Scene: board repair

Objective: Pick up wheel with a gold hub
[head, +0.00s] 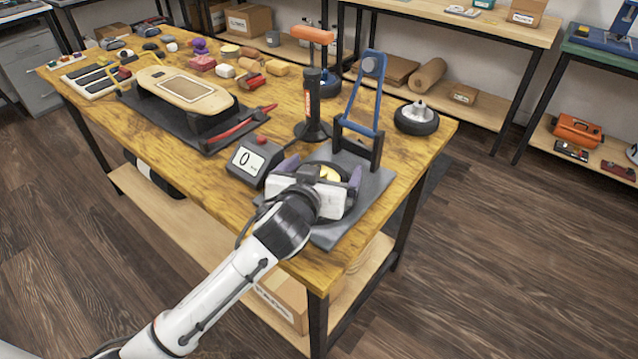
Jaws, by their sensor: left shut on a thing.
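The wheel with a gold hub (331,173) is at the front right corner of the workbench, over a dark grey mat. My left gripper (323,176) reaches it from the front, with its fingers on either side of the wheel, shut on it. The gripper body hides much of the wheel, and only part of the gold hub and dark tyre shows. I cannot tell whether the wheel touches the mat. My right gripper is not in view.
A blue-armed stand (365,95) rises behind the wheel. A black post with an orange handle (312,95), a display box reading 0 (253,160) and another wheel with a pale hub (416,119) stand nearby. A skateboard deck (186,90) and several small parts lie farther left.

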